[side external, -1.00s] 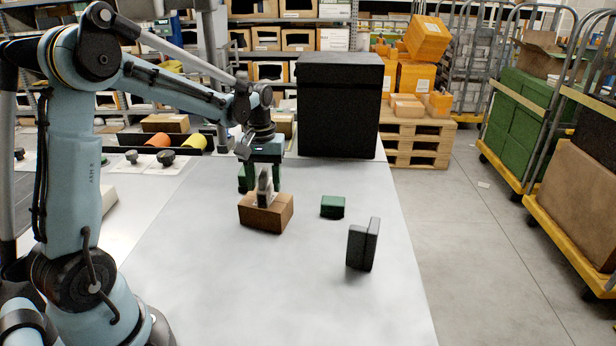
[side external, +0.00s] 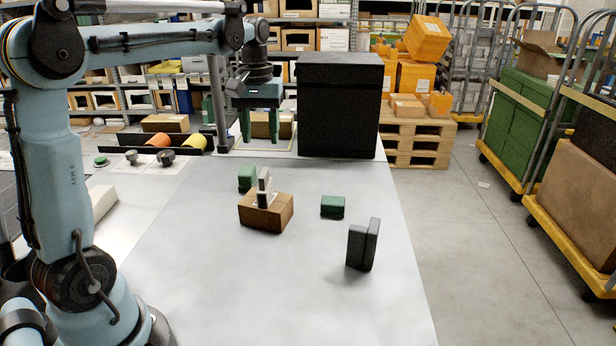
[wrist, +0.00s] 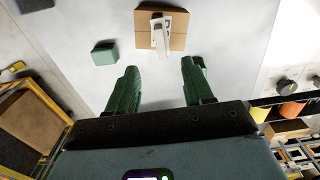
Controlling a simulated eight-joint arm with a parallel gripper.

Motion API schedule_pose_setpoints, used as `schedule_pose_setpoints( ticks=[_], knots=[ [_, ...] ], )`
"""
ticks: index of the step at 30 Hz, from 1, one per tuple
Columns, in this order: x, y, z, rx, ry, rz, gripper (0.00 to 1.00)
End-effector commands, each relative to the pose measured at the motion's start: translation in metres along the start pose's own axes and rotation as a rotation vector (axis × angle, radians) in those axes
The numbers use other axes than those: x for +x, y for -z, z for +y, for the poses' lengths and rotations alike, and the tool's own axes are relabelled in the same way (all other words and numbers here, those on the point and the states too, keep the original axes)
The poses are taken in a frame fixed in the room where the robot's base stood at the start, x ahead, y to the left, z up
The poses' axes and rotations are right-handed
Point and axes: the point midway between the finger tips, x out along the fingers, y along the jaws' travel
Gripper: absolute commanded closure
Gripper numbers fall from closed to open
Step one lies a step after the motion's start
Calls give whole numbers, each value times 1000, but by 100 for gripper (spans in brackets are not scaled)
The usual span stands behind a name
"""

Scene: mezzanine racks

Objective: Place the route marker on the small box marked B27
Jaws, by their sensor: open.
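A small brown box (side external: 266,217) stands on the grey table. The pale grey route marker (side external: 264,187) stands upright on top of it. In the wrist view the box (wrist: 145,28) and the marker (wrist: 159,38) are near the top edge, beyond my fingertips. No B27 lettering is readable. My gripper (side external: 258,140) is open and empty, raised above the table behind the box and apart from the marker. Its two green fingers (wrist: 165,72) also show in the wrist view with bare table between them.
A green block (side external: 247,178) sits behind the brown box and another (side external: 332,207) to its right. Two dark upright slabs (side external: 362,245) stand nearer the front. A tall black container (side external: 339,105) stands at the back. The front table surface is clear.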

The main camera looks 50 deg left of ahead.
Motion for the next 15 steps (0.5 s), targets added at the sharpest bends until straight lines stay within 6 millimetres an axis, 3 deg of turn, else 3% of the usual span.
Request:
schedule_pose_setpoints(
  ticks=[5, 15],
  knots=[
    [-1, -27, 13, 110, -32, 75, 49],
    [26, -116, 38, 485, -150, 356, 49]
  ],
)
